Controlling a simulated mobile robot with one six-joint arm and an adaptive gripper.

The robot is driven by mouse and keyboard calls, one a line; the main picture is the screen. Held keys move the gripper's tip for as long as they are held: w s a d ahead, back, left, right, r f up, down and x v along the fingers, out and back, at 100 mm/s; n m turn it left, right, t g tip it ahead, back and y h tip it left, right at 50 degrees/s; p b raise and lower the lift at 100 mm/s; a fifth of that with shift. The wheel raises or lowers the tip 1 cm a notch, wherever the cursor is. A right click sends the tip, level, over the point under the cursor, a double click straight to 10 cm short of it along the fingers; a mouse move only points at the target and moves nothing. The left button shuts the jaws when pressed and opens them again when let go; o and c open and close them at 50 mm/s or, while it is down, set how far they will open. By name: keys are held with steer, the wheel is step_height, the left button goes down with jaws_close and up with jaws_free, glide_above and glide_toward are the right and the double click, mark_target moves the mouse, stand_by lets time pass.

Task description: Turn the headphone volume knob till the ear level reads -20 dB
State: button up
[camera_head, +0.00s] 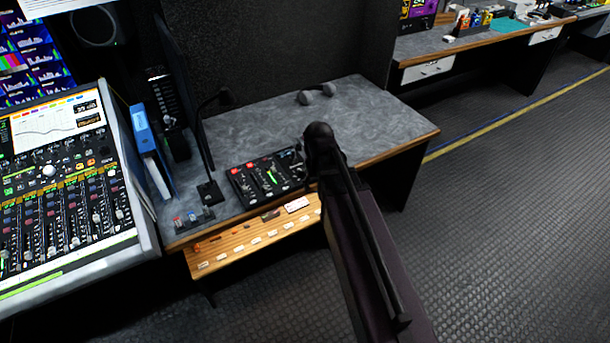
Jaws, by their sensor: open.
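A black control panel (262,178) lies on the grey desk, with red lit squares and upright green bars. The headphone volume knob and any dB reading are too small to make out. My dark arm rises from the lower right and ends over the panel's right end. What looks like my gripper (299,167) is a small dark shape there, mostly hidden behind the arm. It is open, and nothing shows held in it. Whether it touches a knob cannot be told.
A gooseneck microphone (208,150) stands left of the panel. Grey headphones (317,93) lie behind it on the desk (375,120). A blue binder (145,140) and a large mixing console (65,195) are at left. A wooden ledge (250,243) runs along the desk's front.

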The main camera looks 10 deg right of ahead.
steer(key=n+b, duration=0.1)
steer(key=b, duration=0.1)
glide_above(302, 170)
steer(key=f, duration=0.2)
steer(key=shift+w+r, duration=0.15)
step_height(302, 170, down, 14)
steer(key=b, duration=1.3)
steer(key=shift+r, duration=0.1)
jaws_close()
